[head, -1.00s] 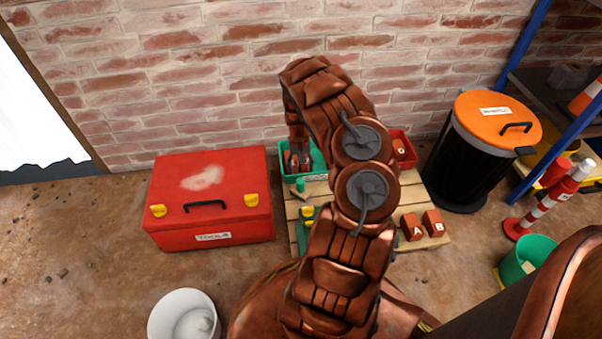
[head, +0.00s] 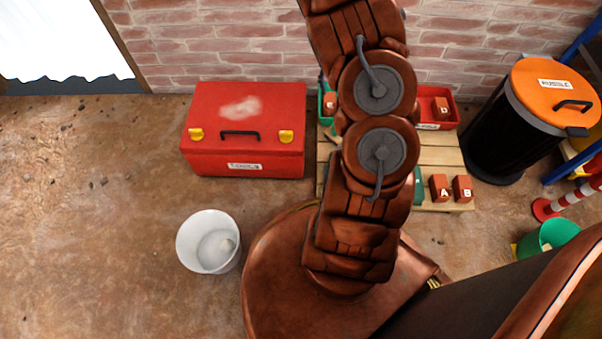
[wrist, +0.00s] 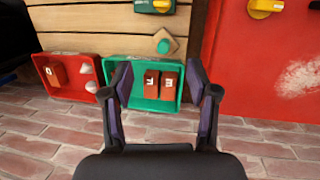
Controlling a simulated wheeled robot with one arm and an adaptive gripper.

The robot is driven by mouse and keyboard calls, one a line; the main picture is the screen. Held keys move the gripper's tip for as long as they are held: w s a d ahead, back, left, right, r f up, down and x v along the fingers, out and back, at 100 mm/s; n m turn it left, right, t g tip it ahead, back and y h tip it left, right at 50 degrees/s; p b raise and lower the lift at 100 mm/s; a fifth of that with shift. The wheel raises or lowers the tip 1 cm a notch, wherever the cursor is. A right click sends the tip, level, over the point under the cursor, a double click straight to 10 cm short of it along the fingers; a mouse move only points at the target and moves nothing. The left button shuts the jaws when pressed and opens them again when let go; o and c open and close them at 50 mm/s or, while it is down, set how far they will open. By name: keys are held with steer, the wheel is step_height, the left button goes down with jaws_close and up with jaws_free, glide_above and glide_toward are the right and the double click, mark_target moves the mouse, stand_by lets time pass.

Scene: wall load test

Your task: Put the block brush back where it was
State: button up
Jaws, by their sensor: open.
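The block brush (wrist: 162,45), a small wooden block with a round green knob, appears to lie on the wooden pallet beside the green tray in the wrist view. In the head view my arm largely hides that spot. The green tray (wrist: 112,71) holds two red-brown lettered blocks (wrist: 160,83). My gripper (wrist: 161,84) is open and empty, its fingers apart in front of the green tray in the wrist view. The brush shows beyond the tips, not between the fingers. In the head view my gripper is out of sight.
A red tray (head: 437,123) with a block marked D stands beside the green one. Blocks A (head: 439,188) and B (head: 463,189) sit on the pallet (head: 440,152). A red toolbox (head: 245,130), white bucket (head: 208,241) and orange-lidded bin (head: 525,120) surround it.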

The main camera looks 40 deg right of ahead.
steer(key=s+a+r+n, duration=0.1)
steer(key=s+a+r, duration=0.4)
steer(key=a+r, duration=0.4)
steer(key=s+a+r+n, duration=0.2)
steer(key=s+a+r, duration=0.3)
steer(key=a, duration=0.6)
steer(key=s+a+r+n, duration=0.2)
steer(key=s+a, duration=0.4)
steer(key=s, duration=0.1)
steer(key=s+a+r+n+g, duration=0.1)
steer(key=s+a+r+n, duration=0.1)
steer(key=s+a, duration=0.4)
steer(key=shift+s+a+n, duration=0.3)
steer(key=shift+s+a, duration=0.1)
steer(key=shift+s, duration=0.85)
